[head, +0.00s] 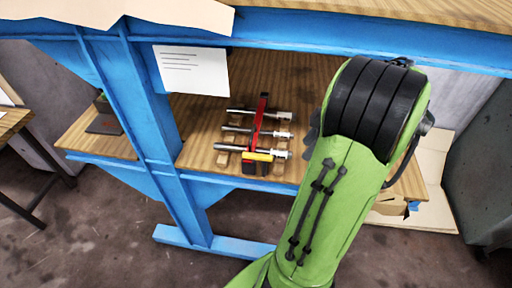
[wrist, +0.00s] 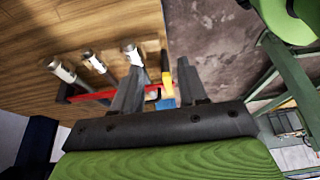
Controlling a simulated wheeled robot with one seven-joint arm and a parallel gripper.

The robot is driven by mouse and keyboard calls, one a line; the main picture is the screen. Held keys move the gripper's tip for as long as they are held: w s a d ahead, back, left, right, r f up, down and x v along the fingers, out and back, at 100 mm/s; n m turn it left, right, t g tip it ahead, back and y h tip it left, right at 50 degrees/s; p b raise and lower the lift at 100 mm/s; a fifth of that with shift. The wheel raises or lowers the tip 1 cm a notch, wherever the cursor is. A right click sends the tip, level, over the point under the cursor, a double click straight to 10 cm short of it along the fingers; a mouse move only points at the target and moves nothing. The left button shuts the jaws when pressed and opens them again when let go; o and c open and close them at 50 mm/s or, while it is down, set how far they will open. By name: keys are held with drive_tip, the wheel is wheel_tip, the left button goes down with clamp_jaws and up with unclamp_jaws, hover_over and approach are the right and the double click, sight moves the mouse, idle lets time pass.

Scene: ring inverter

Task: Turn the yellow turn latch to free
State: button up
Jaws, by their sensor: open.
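The yellow turn latch (head: 257,156) lies at the near end of a red bar (head: 260,118) on the wooden shelf. The red bar crosses several metal rods (head: 235,129) resting on wooden blocks. In the wrist view, the yellow latch (wrist: 168,80) shows in the gap between the two fingers of my gripper (wrist: 157,78), nearer the right finger. A small blue piece (wrist: 166,103) is beside it. The fingers are apart and hold nothing. I cannot tell how far beyond the fingertips the latch is. My gripper is hidden behind my green arm in the head view.
Blue frame posts (head: 150,120) stand left of the rods, and a blue beam (head: 290,38) runs above. A white sheet (head: 190,71) hangs at the beam. The shelf's front edge is close to the latch. A cardboard box (head: 390,204) sits low at right.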

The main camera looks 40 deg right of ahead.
drive_tip(key=b, duration=0.1)
hover_over(258, 155)
drive_tip(key=s+d, duration=0.1)
drive_tip(key=s, duration=0.1)
drive_tip(key=shift+d, duration=0.2)
drive_tip(key=b+x, duration=0.2)
drive_tip(key=x, duration=0.3)
drive_tip(key=shift+d, duration=0.1)
drive_tip(key=shift+c, duration=0.4)
clamp_jaws()
